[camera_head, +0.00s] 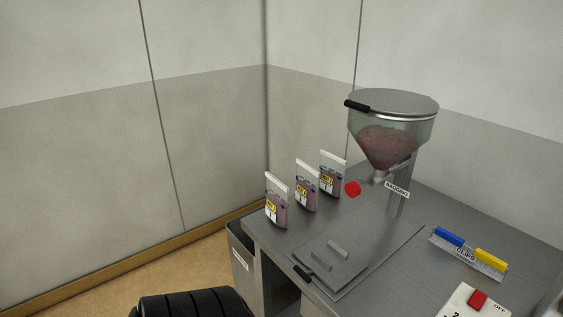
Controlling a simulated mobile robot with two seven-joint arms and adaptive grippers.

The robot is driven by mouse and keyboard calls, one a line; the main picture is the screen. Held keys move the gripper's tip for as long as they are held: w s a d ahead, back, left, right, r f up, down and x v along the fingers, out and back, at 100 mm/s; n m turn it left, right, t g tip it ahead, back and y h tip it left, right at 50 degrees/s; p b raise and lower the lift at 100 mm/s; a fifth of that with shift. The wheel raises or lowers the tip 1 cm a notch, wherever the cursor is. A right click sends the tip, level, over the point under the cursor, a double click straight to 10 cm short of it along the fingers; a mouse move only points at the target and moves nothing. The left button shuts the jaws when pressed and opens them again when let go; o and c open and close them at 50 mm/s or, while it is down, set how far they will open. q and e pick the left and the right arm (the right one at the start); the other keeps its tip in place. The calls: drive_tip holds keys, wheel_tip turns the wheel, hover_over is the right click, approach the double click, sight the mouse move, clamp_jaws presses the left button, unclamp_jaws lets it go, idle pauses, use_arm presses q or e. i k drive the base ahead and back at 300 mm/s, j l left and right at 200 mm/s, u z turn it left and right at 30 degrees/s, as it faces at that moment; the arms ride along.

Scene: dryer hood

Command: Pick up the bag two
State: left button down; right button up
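Three upright bags with white tops, yellow labels and reddish contents stand in a row along the back left edge of the grey metal table (400,255). The front bag (276,201) is nearest the table's left corner. The middle bag (306,186) stands behind it, and the far bag (332,174) is closest to the hopper. The label numbers are too small to read surely, so I cannot tell which is bag two. Neither of my grippers is in view.
A lidded hopper (391,128) holding reddish material stands at the back, with a red knob (352,189). A plate with a black handle (303,272) lies on the table. Blue and yellow clips (468,252) and a red switch (477,298) are right. A bin (240,262) stands left.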

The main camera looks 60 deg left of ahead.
sight(277, 205)
drive_tip(key=u, duration=2.1)
drive_tip(key=i+j+z, duration=0.1)
drive_tip(key=j, duration=0.25)
drive_tip(key=i, duration=0.1)
